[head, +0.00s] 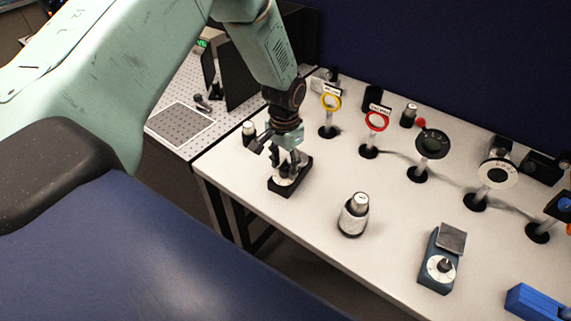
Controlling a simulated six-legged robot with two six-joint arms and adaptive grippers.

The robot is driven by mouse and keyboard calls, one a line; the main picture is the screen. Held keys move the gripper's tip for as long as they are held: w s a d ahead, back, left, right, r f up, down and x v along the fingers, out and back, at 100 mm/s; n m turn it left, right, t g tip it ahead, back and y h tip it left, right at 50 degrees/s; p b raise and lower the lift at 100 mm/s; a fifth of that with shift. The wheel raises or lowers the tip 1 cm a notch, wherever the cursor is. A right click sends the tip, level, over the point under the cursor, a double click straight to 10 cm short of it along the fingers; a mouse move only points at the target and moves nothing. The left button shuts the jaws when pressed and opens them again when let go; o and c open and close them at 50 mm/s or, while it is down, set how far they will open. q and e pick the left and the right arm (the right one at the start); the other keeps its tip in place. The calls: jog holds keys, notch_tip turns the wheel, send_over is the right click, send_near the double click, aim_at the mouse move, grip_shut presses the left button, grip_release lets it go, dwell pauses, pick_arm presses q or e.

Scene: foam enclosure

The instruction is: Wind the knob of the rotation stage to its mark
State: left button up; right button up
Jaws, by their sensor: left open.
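The rotation stage, a low black base (279,190) with a pale round top, stands near the left end of the white bench. My left gripper (285,162) reaches straight down over it from above. Its jaws are open, and the fingers are around or just above the middle of the stage. The gripper hides the knob and much of the stage's top, so I cannot tell the knob's angle or see the mark. Whether the fingers touch the knob is unclear. My right gripper is not in view.
A silver-topped cylinder (353,215) and a blue box with a dial and metal plate (440,266) stand to the right. Posts with a yellow ring (331,102) and a red ring (376,121) line the back. Bare bench lies between. A perforated board (180,126) is at the left.

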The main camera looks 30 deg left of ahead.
pick_arm(q)
jog(key=shift+a+f, duration=0.1)
jog(key=shift+f, duration=0.2)
jog(key=shift+s, duration=0.3)
jog(key=shift+w+f, duration=0.15)
jog(key=shift+w, duration=0.15)
jog(key=c, duration=0.5)
jog(key=shift+s, duration=0.2)
jog(key=c, duration=0.4)
grip_shut()
